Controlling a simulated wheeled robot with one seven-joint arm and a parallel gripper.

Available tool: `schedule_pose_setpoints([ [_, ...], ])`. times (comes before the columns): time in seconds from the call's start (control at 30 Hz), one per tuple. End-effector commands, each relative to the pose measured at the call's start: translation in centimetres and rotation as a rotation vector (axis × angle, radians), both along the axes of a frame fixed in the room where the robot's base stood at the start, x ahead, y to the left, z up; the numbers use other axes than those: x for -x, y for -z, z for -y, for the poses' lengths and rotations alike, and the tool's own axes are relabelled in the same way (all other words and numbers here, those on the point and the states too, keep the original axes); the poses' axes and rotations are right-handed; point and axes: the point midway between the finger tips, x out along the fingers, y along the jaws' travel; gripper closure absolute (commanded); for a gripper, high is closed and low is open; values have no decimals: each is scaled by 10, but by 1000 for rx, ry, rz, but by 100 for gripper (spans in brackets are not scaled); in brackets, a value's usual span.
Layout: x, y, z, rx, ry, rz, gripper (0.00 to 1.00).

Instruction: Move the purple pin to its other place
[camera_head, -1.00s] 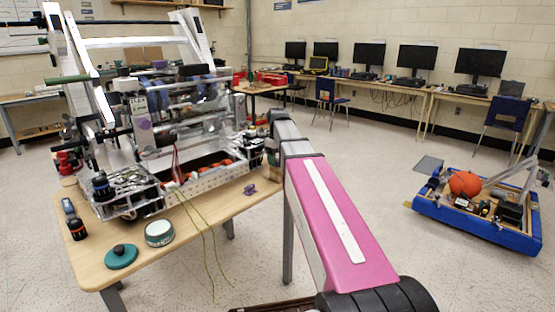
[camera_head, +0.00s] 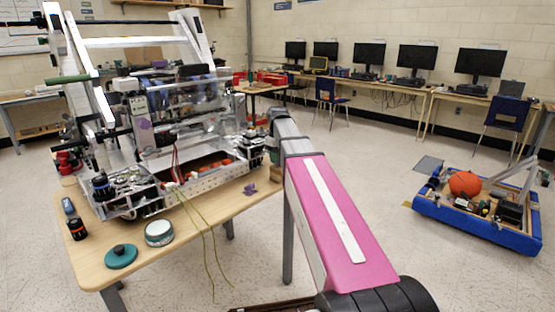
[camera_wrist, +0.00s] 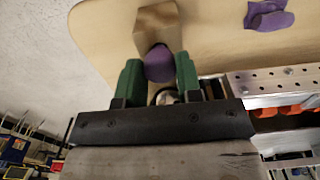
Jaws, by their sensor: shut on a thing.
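The purple pin (camera_wrist: 158,64) shows in the wrist view as a rounded purple end between the two green fingers of my gripper (camera_wrist: 160,80). The fingers are shut on it. A wooden block (camera_wrist: 157,18) with a dark spot on its near face is just beyond the pin. I cannot tell whether the pin touches the block or sits in it. In the head view my gripper (camera_head: 273,152) is at the table's right end, mostly hidden by my arm. The pin is not clearly visible there.
A purple piece (camera_wrist: 268,15) lies on the table (camera_head: 215,212), left of my gripper in the head view (camera_head: 249,189). The roller machine (camera_head: 165,130) fills the table's back. Its perforated metal rail (camera_wrist: 285,78) is close beside my fingers. Thin wires (camera_head: 207,232) hang over the front edge.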

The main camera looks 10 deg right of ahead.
Motion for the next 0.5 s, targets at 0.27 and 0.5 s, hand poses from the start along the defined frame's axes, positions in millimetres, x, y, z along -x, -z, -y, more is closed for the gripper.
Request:
schedule_pose_setpoints([
  [0.27, 0, -13, 0, 0, 0, 1, 80],
  [0.5, 0, -23, 0, 0, 0, 0, 80],
])
